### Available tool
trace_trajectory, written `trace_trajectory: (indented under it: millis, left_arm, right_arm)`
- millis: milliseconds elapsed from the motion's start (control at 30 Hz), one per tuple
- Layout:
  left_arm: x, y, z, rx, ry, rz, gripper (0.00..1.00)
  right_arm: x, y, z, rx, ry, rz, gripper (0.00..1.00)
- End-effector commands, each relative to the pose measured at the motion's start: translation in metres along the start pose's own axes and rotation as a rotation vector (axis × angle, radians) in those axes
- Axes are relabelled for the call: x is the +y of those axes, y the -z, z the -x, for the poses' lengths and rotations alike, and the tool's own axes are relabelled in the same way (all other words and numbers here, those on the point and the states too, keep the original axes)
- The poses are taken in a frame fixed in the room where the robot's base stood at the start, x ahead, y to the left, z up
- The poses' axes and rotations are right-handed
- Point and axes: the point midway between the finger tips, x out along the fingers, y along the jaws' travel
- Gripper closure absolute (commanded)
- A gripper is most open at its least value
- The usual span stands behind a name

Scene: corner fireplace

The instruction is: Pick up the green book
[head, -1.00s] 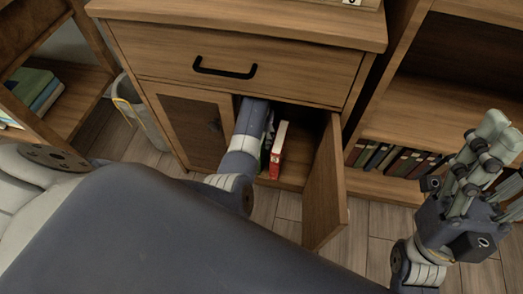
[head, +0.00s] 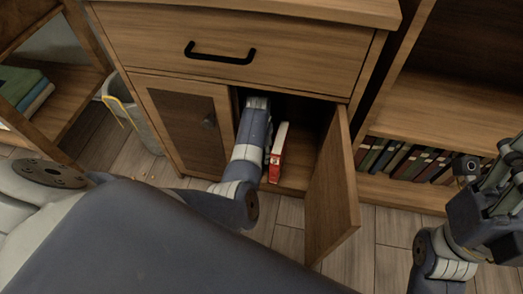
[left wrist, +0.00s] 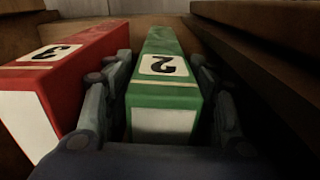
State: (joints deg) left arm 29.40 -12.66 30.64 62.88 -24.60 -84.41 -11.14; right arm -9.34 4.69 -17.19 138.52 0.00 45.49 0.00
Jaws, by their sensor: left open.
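The green book (left wrist: 164,97) shows in the left wrist view, with a white label reading 2 on its spine. My left gripper (left wrist: 160,66) is open, with one finger on each side of the green book. A thicker red book (left wrist: 70,70) labelled 3 stands just left of it, beside the left finger. In the head view my left arm reaches into the open cabinet (head: 292,175); its gripper and the green book are hidden there, while the red book (head: 279,150) shows beside the arm. My right gripper (head: 505,165) is at the right edge, partly cut off.
The cabinet door (head: 333,190) stands open right of my left arm. A closed drawer (head: 225,50) is above. A bookshelf (head: 450,95) with several books stands at right. A bin (head: 130,115) and another shelf (head: 75,90) are at left.

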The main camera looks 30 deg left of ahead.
Motion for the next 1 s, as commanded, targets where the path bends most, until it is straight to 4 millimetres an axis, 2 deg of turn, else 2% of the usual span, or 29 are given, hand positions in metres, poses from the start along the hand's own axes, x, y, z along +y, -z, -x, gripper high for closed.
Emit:
trace_trajectory:
  millis: [200, 267, 433, 1000]
  left_arm:
    - [0.0005, 0.0002, 0.0001, 0.001, -0.001, 0.000, 0.48]
    - [0.0005, 0.0001, 0.0001, 0.000, -0.001, 0.000, 0.60]
    - [0.0005, 0.0001, 0.0000, 0.001, -0.001, 0.000, 0.98]
    - [-0.0001, 0.0004, 0.0081, 0.003, 0.000, 0.000, 1.00]
  right_arm:
    - [0.0000, 0.0000, -0.0011, 0.001, 0.001, 0.000, 0.49]
    - [-0.0001, 0.0000, -0.0010, 0.001, 0.001, 0.000, 0.49]
    - [-0.0001, 0.0000, -0.0010, 0.001, 0.001, 0.000, 0.49]
    - [0.0005, 0.0001, 0.0004, -0.025, -0.008, -0.003, 0.49]
